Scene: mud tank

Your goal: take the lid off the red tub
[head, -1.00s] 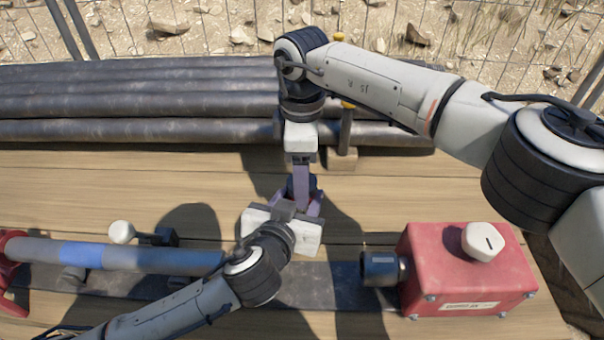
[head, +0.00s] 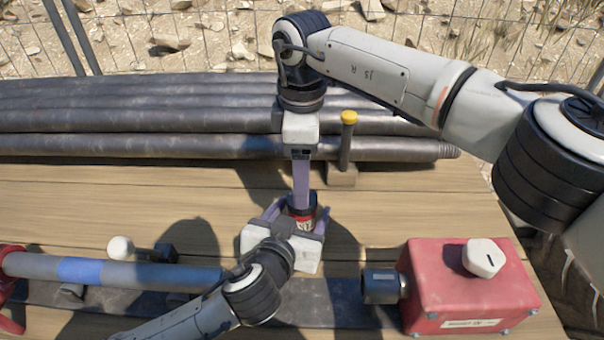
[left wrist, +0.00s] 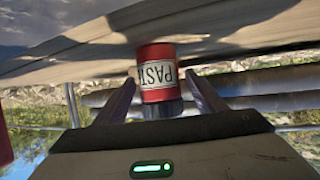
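The red tub (head: 301,222) stands upright on the wooden table, with a dark lid (head: 302,200) on top. In the left wrist view the tub (left wrist: 156,66) is upside down, its "PAST" label facing me and the dark lid (left wrist: 161,108) below. My left gripper (head: 297,215) is low at the tub's near side. Its fingers (left wrist: 160,95) are open, one on each side of the tub, with gaps showing. My right gripper (head: 302,203) reaches down from above, its purple finger ending at the lid. I see it edge-on, so its grip is hidden.
Dark pipes (head: 130,146) lie along the back, with a yellow-capped post (head: 346,140) just right of my right gripper. A red box (head: 465,285) with a white knob is at right. A grey-blue pipe (head: 150,272) lies at left. Bare table (head: 420,200) shows right of the tub.

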